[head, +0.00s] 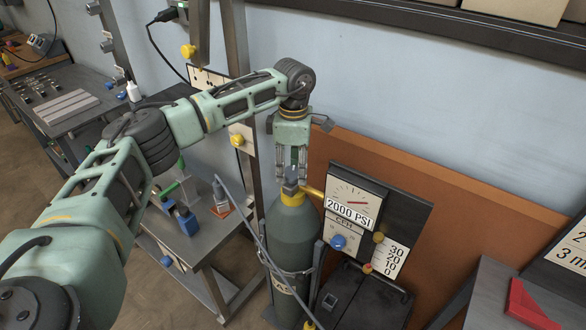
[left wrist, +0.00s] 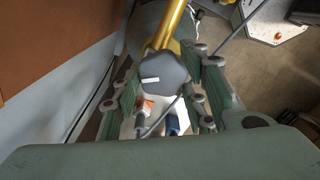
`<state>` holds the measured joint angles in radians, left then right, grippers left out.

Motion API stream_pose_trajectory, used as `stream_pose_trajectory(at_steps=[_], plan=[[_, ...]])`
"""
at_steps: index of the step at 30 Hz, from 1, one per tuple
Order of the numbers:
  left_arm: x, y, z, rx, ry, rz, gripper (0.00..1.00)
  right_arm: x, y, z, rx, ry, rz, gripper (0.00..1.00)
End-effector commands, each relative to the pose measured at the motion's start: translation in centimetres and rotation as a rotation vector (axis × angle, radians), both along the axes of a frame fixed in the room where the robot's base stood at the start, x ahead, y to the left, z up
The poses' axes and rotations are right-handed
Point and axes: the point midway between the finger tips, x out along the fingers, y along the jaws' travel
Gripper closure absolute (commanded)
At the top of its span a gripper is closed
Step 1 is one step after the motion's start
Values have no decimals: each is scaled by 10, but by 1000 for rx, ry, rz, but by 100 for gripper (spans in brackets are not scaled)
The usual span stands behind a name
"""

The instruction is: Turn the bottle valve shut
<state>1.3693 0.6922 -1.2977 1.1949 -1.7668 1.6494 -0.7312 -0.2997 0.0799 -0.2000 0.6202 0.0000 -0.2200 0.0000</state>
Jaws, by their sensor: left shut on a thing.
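The grey-green gas bottle (head: 288,235) stands upright in a stand, with a yellow collar at its neck. Its grey valve knob (head: 290,186) sits on top. My left gripper (head: 291,178) reaches down from above and is shut on the valve knob. In the left wrist view the dark faceted knob (left wrist: 163,81) lies between the two fingers (left wrist: 168,98), with a yellow pipe (left wrist: 168,25) running out behind it. My right gripper is in neither view.
A gauge panel (head: 349,201) reading 2000 PSI and a flow scale (head: 389,258) stand right of the bottle. A hose (head: 242,215) passes in front at left.

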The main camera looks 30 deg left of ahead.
Motion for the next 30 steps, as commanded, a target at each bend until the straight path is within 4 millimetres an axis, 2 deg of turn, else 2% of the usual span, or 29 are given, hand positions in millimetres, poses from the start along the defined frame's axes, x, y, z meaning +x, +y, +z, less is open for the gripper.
stream_pose_trajectory(at_steps=[15,30], plan=[[4,0,4,2,-14,-397,86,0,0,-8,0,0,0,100],[5,-1,6,2,-17,-516,86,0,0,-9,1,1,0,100]])
